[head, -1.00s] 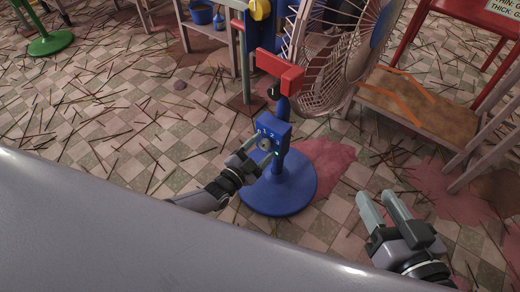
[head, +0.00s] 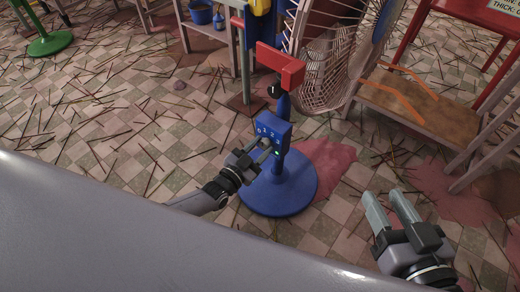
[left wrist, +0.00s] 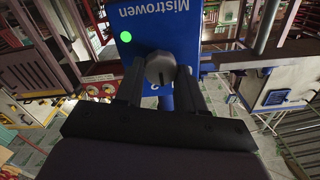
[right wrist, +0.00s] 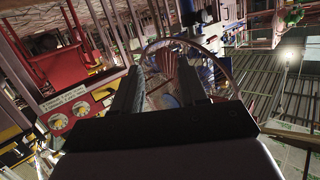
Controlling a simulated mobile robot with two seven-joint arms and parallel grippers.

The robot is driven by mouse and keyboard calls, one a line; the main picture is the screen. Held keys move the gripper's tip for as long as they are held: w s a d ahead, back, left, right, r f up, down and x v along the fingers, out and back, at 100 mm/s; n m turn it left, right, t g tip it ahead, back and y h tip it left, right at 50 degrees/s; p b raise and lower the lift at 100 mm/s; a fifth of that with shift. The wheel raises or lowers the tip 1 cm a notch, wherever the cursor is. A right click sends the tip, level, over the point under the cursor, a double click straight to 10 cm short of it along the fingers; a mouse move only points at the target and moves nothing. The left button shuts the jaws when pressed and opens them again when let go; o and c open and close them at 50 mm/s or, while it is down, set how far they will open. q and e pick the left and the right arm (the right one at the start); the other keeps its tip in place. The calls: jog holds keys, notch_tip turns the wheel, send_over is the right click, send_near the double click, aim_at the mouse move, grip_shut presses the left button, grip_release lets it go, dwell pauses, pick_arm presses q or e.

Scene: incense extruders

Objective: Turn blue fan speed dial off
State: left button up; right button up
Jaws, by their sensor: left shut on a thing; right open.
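The blue fan stands on a round blue base (head: 278,188) in the middle of the head view. Its blue control box (head: 274,127) has white numbers on its face. My left gripper (head: 259,149) is shut on the grey speed dial (left wrist: 160,68), which sits between both fingers in the left wrist view. A green light (left wrist: 126,37) glows on the blue panel beside the dial, under the upside-down name "Mistrowen". The dial's pointed setting is too small to read. My right gripper (head: 390,210) is open and empty, to the right of the base.
The fan's wire cage (head: 330,75) and a red block (head: 279,65) are above the control box. A wooden stand with a brown shelf (head: 405,98) is at right. Thin sticks litter the tiled floor. A green round base (head: 50,43) stands far left.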

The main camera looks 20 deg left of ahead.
pick_arm(q)
jog(key=n+b, duration=0.1)
jog(key=n, duration=0.5)
jog(key=shift+a, duration=0.1)
jog(key=n, duration=0.5)
jog(key=shift+f+n, duration=0.1)
jog(key=shift+n, duration=0.2)
dwell(0.3)
jog(key=o, duration=1)
jog(key=shift+o, duration=0.2)
